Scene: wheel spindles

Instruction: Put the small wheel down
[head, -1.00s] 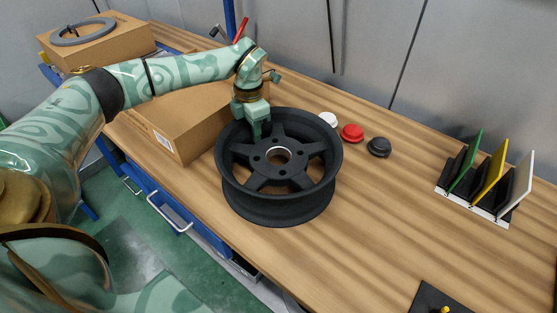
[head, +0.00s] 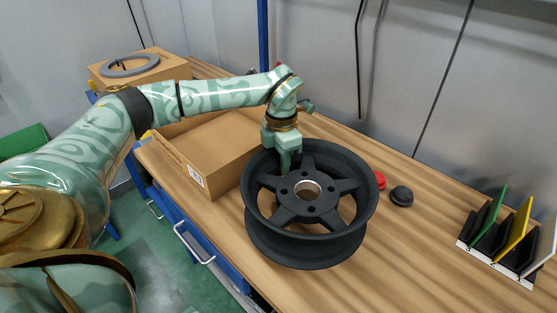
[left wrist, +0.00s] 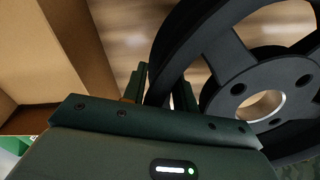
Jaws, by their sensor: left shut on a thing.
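My right gripper is not in view.
The open cardboard box (head: 190,160) stands close to the wheel's left. A red cap (head: 379,180) and a black cap (head: 401,196) lie behind its right side. A rack with coloured plates (head: 500,235) stands at the right. Table between wheel and rack is clear.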

